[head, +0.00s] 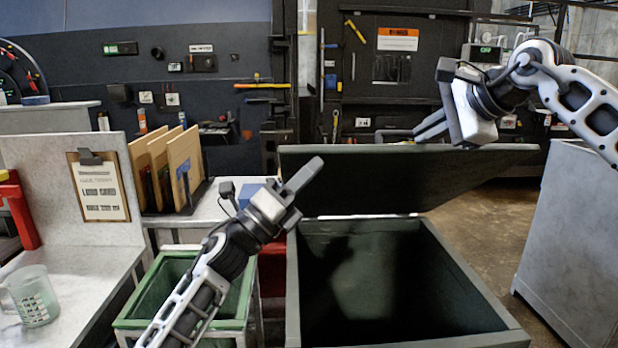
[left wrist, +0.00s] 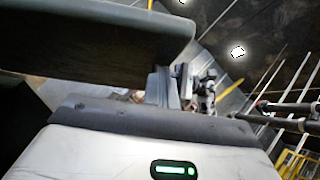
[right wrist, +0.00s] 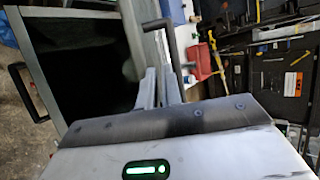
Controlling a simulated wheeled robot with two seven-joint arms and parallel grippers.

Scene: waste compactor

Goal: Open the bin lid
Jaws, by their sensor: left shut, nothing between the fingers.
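The bin (head: 470,300) is a dark green open-topped box in the head view, and its inside is dark. Its lid (head: 330,180) is raised along the far side and tilted back, with the opening uncovered. My left gripper (head: 303,178) is shut and empty in front of the lid, above the bin's far left corner. Its fingers show in the left wrist view (left wrist: 172,88), close to a dark panel edge. My right gripper (head: 430,128) is at the lid's upper edge, right of its middle. In the right wrist view its fingers (right wrist: 158,88) are close together beside a black handle (right wrist: 172,40); whether they grip anything is unclear.
A smaller green bin (head: 170,275) stands left of the large one. A worktable holds a clipboard (head: 98,186) and a clear measuring cup (head: 33,296). A grey cabinet (head: 575,235) stands at the right. Floor is free between it and the bin.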

